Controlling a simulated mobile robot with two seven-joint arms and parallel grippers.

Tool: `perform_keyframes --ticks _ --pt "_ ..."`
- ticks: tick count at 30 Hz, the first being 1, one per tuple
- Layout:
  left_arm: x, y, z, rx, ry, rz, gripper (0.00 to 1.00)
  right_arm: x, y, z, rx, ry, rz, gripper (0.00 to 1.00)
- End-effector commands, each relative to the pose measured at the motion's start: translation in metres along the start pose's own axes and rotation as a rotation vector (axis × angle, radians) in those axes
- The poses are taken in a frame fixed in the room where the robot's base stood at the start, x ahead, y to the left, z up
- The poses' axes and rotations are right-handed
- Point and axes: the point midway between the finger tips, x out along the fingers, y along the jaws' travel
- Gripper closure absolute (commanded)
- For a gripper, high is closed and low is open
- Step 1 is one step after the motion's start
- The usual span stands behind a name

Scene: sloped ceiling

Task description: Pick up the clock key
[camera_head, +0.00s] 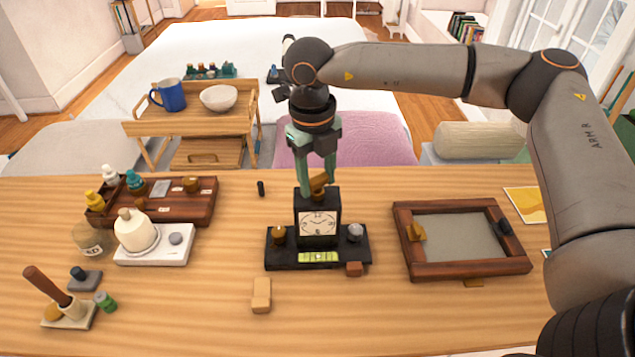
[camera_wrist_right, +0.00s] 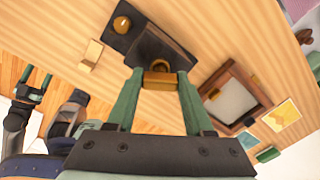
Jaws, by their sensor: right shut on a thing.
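My right gripper (camera_head: 318,178) points down over the top of the small black clock (camera_head: 318,222), which stands on a dark base on the wooden table. It is shut on a brass-coloured piece, seemingly the clock key (camera_head: 320,183). In the right wrist view the key (camera_wrist_right: 160,81) sits between the green fingertips (camera_wrist_right: 160,76), right at the clock's top. I cannot tell whether it still touches the clock. My left gripper (camera_wrist_right: 37,80) shows only at the left of the right wrist view, with its fingers apart and empty.
A framed tray (camera_head: 465,270) lies right of the clock. A brown rack (camera_head: 190,213) and a white stand with a bottle (camera_head: 150,250) are at left. A small wooden block (camera_head: 261,295) lies in front. The front middle right is largely clear.

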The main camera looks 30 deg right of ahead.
Motion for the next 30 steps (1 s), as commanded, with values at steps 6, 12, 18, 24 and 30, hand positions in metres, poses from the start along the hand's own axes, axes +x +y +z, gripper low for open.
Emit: perform_keyframes --ticks 6,12,18,24,30 --pt "0.0 0.0 0.0 0.0 0.0 0.0 0.25 0.0 0.0 0.0 0.0 0.0 0.0 0.91" --pt "0.0 0.0 0.0 0.0 0.0 0.0 0.25 0.0 0.0 0.0 0.0 -0.001 0.0 1.0" --pt "0.0 0.0 0.0 0.0 0.0 0.0 0.25 -0.002 0.0 0.0 0.0 -0.001 0.0 1.0" --pt "0.001 0.0 0.001 0.0 0.0 0.0 0.25 -0.019 -0.001 0.001 0.0 -0.004 0.0 1.0" --pt "0.007 -0.001 0.007 0.0 0.0 0.0 0.25 -0.054 0.013 -0.013 -0.008 -0.005 0.0 1.0"
